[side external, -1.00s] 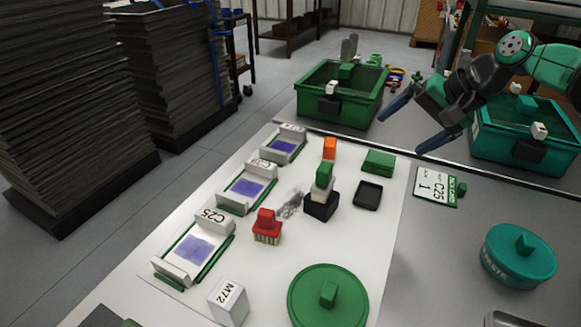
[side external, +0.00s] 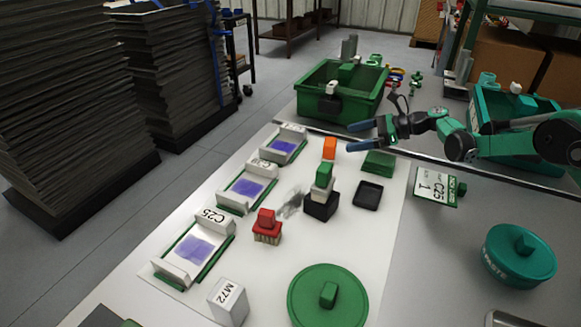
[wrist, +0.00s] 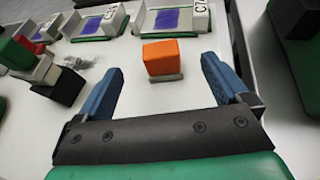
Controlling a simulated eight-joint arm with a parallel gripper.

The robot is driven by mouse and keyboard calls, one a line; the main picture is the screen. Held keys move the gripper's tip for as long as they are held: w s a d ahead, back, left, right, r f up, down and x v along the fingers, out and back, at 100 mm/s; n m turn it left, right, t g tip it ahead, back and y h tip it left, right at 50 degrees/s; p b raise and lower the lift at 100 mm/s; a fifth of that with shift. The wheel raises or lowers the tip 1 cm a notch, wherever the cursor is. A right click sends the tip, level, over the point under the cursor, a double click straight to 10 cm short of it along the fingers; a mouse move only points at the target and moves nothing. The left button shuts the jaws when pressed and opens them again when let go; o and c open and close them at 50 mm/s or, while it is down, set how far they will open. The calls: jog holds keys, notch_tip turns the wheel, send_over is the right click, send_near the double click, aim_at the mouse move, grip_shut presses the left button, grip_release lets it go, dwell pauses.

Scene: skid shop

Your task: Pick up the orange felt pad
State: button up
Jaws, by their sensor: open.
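The orange felt pad (side external: 329,147) is a small upright block on the white sheet, near its far edge. In the wrist view the orange felt pad (wrist: 163,57) sits on a thin grey base, just beyond and between my fingertips. My gripper (side external: 354,137) is open and empty, with its blue fingers pointing left toward the pad in the side view. In the wrist view my gripper (wrist: 160,78) has a finger on each side of the pad's line, apart from it.
A black block with white and green pieces (side external: 321,203) stands closer to the camera. Labelled holders (side external: 283,144) line the left. A green bin (side external: 340,100) stands behind.

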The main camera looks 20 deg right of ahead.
aim_at(332, 141)
jog(key=shift+x, duration=2.65)
jog(key=c, duration=1.4)
